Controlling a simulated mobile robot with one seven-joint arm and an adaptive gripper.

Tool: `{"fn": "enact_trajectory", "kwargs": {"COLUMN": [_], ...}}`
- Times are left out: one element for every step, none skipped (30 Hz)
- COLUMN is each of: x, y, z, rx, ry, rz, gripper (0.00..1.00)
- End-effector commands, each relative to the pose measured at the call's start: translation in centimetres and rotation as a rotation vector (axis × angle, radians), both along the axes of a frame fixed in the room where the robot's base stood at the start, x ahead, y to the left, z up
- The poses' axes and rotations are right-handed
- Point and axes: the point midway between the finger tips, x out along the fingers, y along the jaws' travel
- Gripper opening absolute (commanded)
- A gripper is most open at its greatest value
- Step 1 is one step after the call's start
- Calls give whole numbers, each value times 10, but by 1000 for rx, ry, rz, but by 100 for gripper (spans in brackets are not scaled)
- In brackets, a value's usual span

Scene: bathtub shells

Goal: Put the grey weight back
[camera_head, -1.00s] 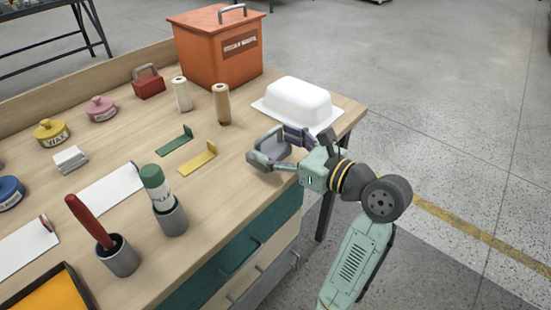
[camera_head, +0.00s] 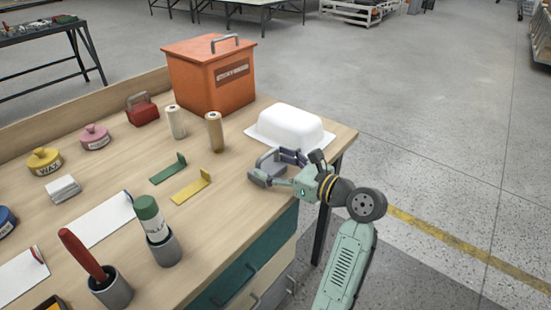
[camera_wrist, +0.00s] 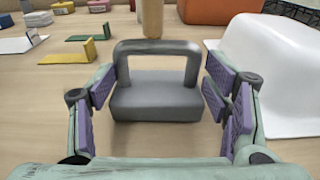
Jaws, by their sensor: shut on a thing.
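The grey weight (camera_head: 271,163) is a block with a looped handle, near the right front edge of the wooden bench. In the wrist view the grey weight (camera_wrist: 156,103) is upright between the purple finger pads. My gripper (camera_head: 274,168) is shut on it, with the fingers at either side of its handle; in the wrist view my gripper (camera_wrist: 160,95) frames it from left and right. I cannot tell whether its base touches the bench.
A white tub shell (camera_head: 290,127) on a sheet lies right behind the grey weight. An orange lidded box (camera_head: 205,85), two rolls (camera_head: 215,132), green (camera_head: 168,172) and yellow (camera_head: 192,190) brackets stand to the left.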

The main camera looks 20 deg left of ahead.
Motion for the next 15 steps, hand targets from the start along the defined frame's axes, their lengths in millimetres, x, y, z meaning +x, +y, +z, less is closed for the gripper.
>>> {"fn": "enact_trajectory", "kwargs": {"x": [0, 0, 0, 0, 0, 0, 0, 0, 0, 0, 0, 0, 0, 0, 0], "y": [0, 0, 0, 0, 0, 0, 0, 0, 0, 0, 0, 0, 0, 0, 0], "z": [3, 3, 3, 3, 3, 2, -1, -1, -1, -1, -1, -1, -1, -1, -1], "rx": [4, 4, 4, 4, 4, 4, 0, 0, 0, 0, 0, 0, 0, 0, 0], "ry": [-6, -6, -6, -6, -6, -5, 0, 0, 0, 0, 0, 0, 0, 0, -1], "rz": [-1, -1, -1, -1, -1, -1, 0, 0, 0, 0, 0, 0, 0, 0, 0], "gripper": [9, 9, 9, 9, 9, 9, 71, 73, 76, 78, 80, 83, 85, 87, 89]}}
